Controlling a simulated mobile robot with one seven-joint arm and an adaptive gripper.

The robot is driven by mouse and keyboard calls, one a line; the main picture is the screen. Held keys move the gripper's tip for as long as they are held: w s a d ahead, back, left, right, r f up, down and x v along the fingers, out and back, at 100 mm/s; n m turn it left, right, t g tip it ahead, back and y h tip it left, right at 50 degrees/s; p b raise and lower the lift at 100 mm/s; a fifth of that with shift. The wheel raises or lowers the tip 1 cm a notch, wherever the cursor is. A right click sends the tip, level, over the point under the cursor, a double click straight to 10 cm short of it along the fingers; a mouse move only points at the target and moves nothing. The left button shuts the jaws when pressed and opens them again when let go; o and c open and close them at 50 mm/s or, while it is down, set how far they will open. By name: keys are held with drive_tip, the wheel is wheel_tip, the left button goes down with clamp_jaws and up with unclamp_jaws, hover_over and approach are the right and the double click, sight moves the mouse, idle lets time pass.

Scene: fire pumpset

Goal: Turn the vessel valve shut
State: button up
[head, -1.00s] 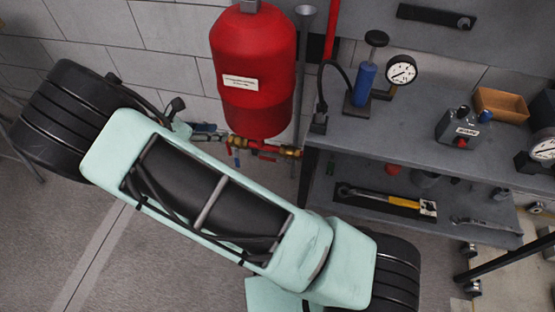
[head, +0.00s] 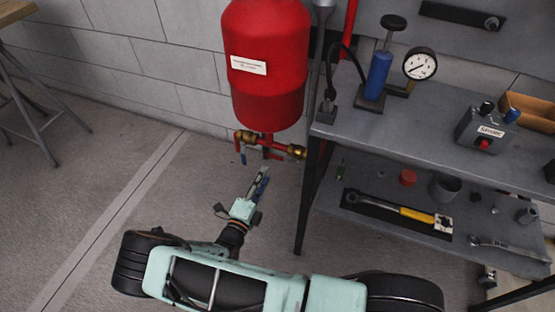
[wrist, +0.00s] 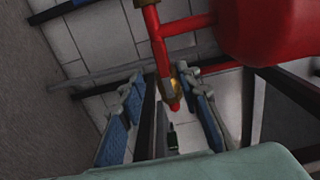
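The red vessel (head: 265,65) hangs against the wall, and its lower part shows at the upper right of the wrist view (wrist: 265,30). Under it, red pipework with brass fittings (head: 293,151) carries a small blue handle (head: 242,158) and a red part (head: 272,154). I cannot tell which handle is the vessel valve. In the wrist view a red pipe runs down to a brass fitting with a red tip (wrist: 173,98). My gripper (head: 262,178) is just below the pipework, pointing up at it. Its blue-padded fingers (wrist: 165,105) are apart and empty, with the brass fitting seen between them.
A grey workbench (head: 430,140) stands to the right, its front leg (head: 303,205) close beside the pipework. Its lower shelf holds a yellow-handled wrench (head: 400,212). A blue pump (head: 378,75) and a gauge (head: 420,64) stand on top.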

sight(273, 158)
drive_tip(key=b+x, duration=0.2)
drive_tip(key=x, duration=0.8)
drive_tip(key=shift+w, duration=0.1)
drive_tip(key=shift+c, duration=0.6)
clamp_jaws()
